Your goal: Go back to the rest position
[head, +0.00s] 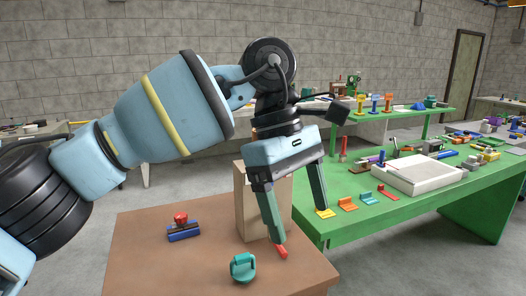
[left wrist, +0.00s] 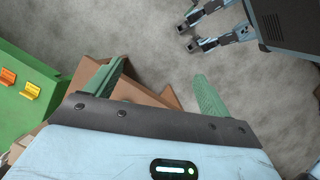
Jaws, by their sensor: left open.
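My left gripper (head: 300,224) hangs over the right part of a brown table (head: 135,262), its two green fingers pointing down and spread wide. No object shows between the fingers. In the head view it is in front of a tall beige box (head: 243,190) and partly hides it. The left wrist view also shows the left gripper (left wrist: 158,72) open, with grey floor and brown surfaces beyond it. A red piece (head: 281,251) lies by the nearer fingertip; I cannot tell whether they touch.
A blue block with a red knob (head: 183,232) and a teal round piece (head: 243,267) are on the brown table. A green table (head: 370,228) to the right bears a white tray (head: 416,176), an orange piece (head: 347,204) and many small parts. Grey floor is open behind.

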